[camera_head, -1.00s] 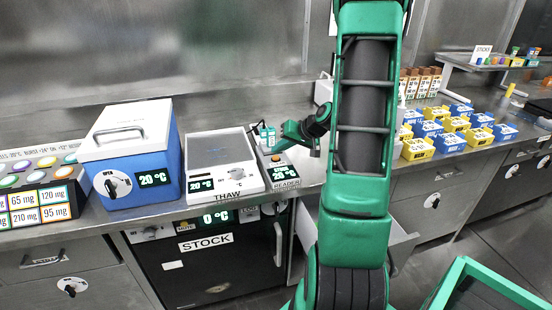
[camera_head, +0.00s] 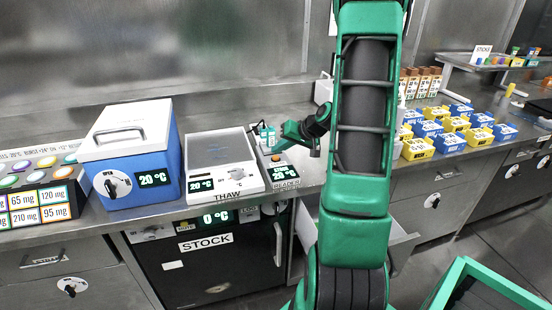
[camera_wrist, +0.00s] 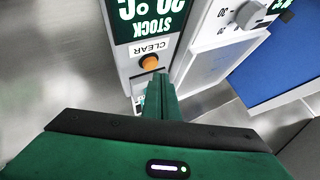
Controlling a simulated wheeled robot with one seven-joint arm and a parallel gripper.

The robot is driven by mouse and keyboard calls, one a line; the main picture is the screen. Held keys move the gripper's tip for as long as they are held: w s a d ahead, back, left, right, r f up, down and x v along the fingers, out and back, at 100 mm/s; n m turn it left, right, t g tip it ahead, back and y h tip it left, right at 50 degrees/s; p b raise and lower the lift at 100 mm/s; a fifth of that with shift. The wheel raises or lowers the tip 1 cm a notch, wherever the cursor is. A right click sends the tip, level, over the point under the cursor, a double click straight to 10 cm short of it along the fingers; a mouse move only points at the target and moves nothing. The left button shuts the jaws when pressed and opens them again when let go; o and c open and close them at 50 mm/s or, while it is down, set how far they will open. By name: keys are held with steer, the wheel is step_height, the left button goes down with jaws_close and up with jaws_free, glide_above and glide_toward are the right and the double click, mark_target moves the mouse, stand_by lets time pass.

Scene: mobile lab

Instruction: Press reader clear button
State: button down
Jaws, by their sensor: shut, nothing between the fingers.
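The reader (camera_head: 284,172) is a narrow pale unit on the counter beside the thaw plate, with a dark "20 °C" display. In the wrist view its display (camera_wrist: 150,22) reads upside down, with "STOCK" under the temperature. The round orange clear button (camera_wrist: 150,62) sits by a "CLEAR" label; it also shows in the head view (camera_head: 277,158). My gripper (camera_wrist: 160,78) is shut and empty, its green fingertips right beside the button in the picture. I cannot tell whether they touch it. A teal-and-white item on the reader (camera_head: 267,136) is partly hidden by the fingers in the wrist view.
The thaw plate (camera_head: 222,160) stands directly left of the reader, and a blue box with white lid (camera_head: 130,150) is farther left. Blue and yellow bins (camera_head: 450,130) fill the right counter. A drawer (camera_head: 398,243) is open below the counter, behind my arm.

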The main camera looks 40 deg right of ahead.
mark_target(278, 160)
steer(key=shift+f, duration=0.15)
steer(key=shift+f, duration=0.25)
steer(key=shift+f, duration=0.5)
stand_by(1.3)
steer(key=shift+r, duration=0.95)
steer(key=shift+r, duration=2.5)
steer(key=shift+w, duration=0.1)
